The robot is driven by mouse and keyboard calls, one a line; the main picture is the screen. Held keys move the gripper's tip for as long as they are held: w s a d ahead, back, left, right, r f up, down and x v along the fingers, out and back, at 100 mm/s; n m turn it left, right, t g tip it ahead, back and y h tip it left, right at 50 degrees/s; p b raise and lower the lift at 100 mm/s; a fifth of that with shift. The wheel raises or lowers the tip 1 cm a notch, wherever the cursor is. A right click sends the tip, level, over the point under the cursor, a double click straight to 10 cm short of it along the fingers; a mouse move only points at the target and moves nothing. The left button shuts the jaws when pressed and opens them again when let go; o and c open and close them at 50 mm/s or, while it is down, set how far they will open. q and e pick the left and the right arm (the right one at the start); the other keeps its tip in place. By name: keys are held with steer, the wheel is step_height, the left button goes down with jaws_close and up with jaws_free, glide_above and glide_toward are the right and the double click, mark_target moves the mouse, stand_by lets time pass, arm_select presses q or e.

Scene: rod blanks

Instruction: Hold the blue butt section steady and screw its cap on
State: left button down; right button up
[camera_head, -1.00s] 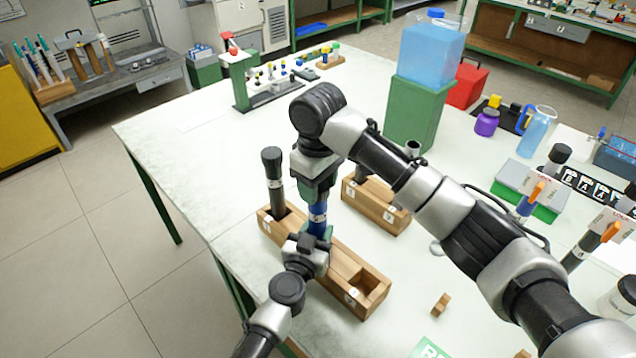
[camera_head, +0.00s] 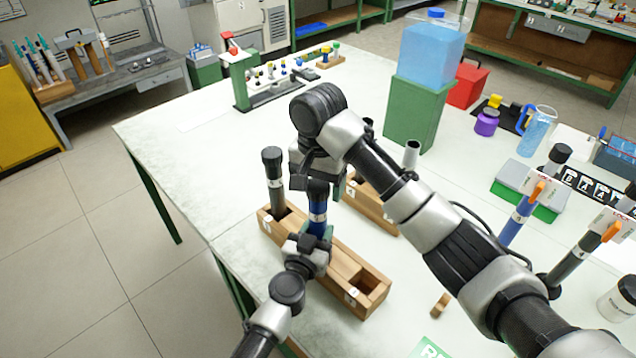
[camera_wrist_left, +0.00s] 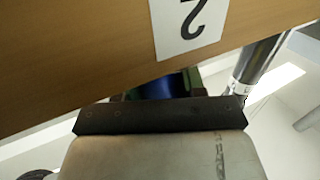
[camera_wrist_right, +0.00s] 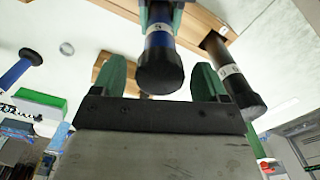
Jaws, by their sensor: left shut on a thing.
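The blue butt section (camera_head: 318,212) stands upright in the near wooden rack (camera_head: 345,268). A dark cap (camera_wrist_right: 160,78) sits on its top end; whether it is fully tight cannot be told. My left gripper (camera_head: 317,236) is shut on the lower part of the blue section, just above the rack. In the left wrist view a blue strip (camera_wrist_left: 155,88) shows behind the wrist plate. My right gripper (camera_wrist_right: 160,62) is open above, its green fingers spread on either side of the cap with gaps. The arm partly hides the cap in the head view.
A grey section with a black cap (camera_head: 273,175) stands in the rack's far-left slot. A second wooden rack (camera_head: 372,206) lies close behind. A small wooden piece (camera_head: 440,305) lies at right. The table's left part is clear.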

steer(key=shift+r, duration=2.25)
steer(key=shift+c, duration=0.4)
